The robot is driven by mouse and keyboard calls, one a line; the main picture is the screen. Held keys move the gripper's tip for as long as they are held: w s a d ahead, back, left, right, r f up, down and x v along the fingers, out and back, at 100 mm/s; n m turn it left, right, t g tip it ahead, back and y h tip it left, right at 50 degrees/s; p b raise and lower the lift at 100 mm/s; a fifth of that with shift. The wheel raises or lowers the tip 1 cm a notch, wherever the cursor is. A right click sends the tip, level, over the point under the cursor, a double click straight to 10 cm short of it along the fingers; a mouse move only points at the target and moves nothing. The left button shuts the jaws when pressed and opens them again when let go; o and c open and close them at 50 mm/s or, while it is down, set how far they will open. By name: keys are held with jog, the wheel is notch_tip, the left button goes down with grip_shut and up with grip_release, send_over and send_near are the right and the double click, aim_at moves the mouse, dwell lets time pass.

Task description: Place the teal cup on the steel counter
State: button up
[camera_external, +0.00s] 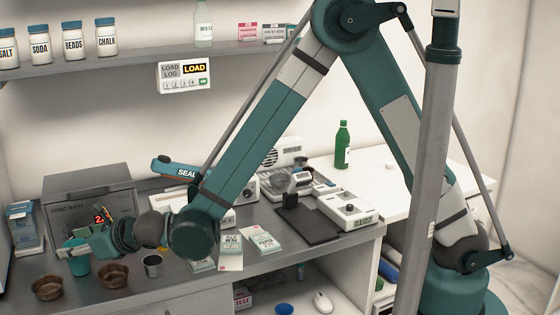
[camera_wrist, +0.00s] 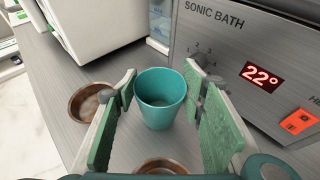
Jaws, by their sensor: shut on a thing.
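The teal cup (camera_external: 77,262) is at the far left in the external view, upright in front of the sonic bath. In the wrist view the cup (camera_wrist: 160,104) stands between my two green-padded fingers. My gripper (camera_external: 75,249) is shut on the cup, one finger on each side; it also shows in the wrist view (camera_wrist: 161,82). The grey steel counter (camera_external: 82,291) lies below the cup and also shows in the wrist view (camera_wrist: 105,62). I cannot tell whether the cup's base touches the counter; its underside is hidden.
The sonic bath (camera_wrist: 250,70) stands close on the right in the wrist view. Brown bowls (camera_external: 47,288) (camera_external: 113,276) and a small metal cup (camera_external: 153,266) are near my gripper. Packets (camera_external: 262,241) and a scale (camera_external: 347,209) lie further right.

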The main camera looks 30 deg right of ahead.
jog(key=shift+f, duration=0.1)
jog(key=o, duration=0.9)
jog(key=shift+r, duration=0.2)
jog(key=p+v, duration=0.1)
jog(key=v, duration=0.6)
jog(key=shift+s+d+r, duration=0.1)
jog(key=shift+s+d, duration=0.05)
dwell(0.5)
